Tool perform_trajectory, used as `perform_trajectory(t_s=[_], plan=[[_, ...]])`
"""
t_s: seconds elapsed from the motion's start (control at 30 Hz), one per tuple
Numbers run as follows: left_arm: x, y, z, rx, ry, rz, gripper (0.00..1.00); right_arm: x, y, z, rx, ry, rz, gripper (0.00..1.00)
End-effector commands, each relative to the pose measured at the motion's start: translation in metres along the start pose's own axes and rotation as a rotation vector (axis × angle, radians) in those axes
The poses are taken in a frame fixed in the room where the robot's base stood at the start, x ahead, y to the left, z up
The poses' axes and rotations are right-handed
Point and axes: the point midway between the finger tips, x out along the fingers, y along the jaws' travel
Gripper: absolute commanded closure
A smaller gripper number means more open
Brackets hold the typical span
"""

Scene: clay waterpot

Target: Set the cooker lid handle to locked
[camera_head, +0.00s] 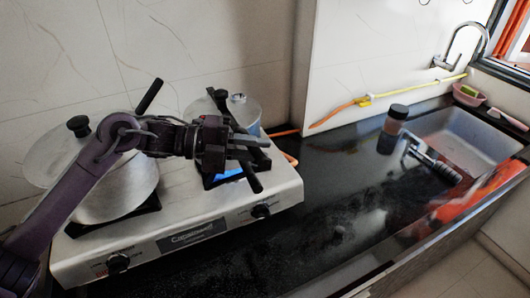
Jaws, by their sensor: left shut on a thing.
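The silver cooker (246,110) stands on the stove's right burner, partly hidden behind my left gripper. Its lid carries a pale valve (238,97) and a black lid handle (220,99) that runs toward the front and passes behind the gripper. A black handle end (254,182) shows just below the fingers. My left gripper (257,141) reaches in from the left over the cooker's front and is shut on the lid handle. The exact contact is hard to see. My right gripper is not in view.
A second silver pot (115,190) with a black knob (78,126) stands on the left burner, under my left arm. The stove (285,190) sits on a dark counter (310,230). A brown jar (398,117) and a sink (470,135) are at right. The middle counter is clear.

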Motion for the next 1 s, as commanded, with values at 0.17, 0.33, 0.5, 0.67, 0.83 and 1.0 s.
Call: perform_trajectory(t_s=[0.17,0.33,0.5,0.67,0.83,1.0], plan=[[-0.0040,0.0017,-0.0010,0.003,0.018,0.004,1.00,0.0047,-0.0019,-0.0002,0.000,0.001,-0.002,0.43],[-0.0044,0.0013,-0.0012,0.003,0.020,0.004,1.00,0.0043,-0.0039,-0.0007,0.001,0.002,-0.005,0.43],[-0.0042,0.0013,-0.0011,0.003,0.019,0.004,1.00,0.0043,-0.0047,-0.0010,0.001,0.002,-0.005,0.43],[-0.0041,0.0012,-0.0012,0.003,0.019,0.003,0.61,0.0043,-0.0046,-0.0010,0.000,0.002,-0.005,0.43],[-0.0040,0.0010,-0.0013,0.004,0.020,0.003,0.59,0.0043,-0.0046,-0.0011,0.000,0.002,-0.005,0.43],[-0.0067,0.0018,-0.0009,0.004,0.019,0.003,0.59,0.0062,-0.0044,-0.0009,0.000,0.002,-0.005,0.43]])
